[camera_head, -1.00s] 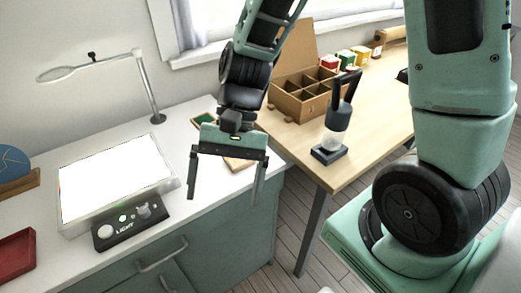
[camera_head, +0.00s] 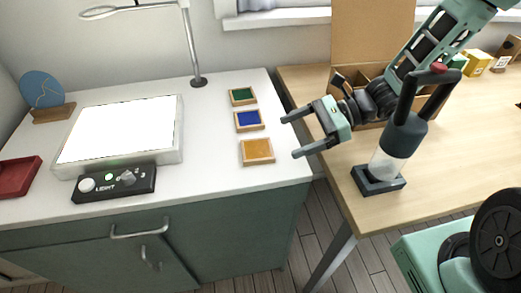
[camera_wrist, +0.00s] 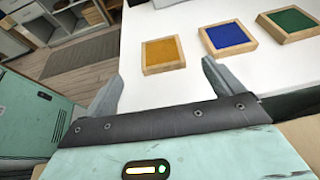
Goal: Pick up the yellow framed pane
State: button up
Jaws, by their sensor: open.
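The yellow framed pane (camera_head: 257,151) lies flat on the white counter near its right front corner, amber glass in a light wood frame. In the wrist view the yellow pane (camera_wrist: 163,53) lies beyond the fingers, at the left of the row of panes. My gripper (camera_head: 288,136) is open and empty, to the right of the yellow pane and apart from it, with its fingers pointing left toward the panes. In the wrist view my gripper (camera_wrist: 160,85) shows both fingers spread with nothing between them.
A blue pane (camera_head: 249,120) and a green pane (camera_head: 242,96) lie behind the yellow one. A bottle-like tool (camera_head: 390,155) stands on the wooden table, near a partitioned box (camera_head: 372,40).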

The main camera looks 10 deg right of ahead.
aim_at(261, 148)
jog(key=x, duration=0.7)
jog(key=shift+w+a+f, duration=0.1)
jog(key=shift+a+f, duration=0.05)
jog(key=shift+f, duration=0.25)
jog(key=c, duration=1.1)
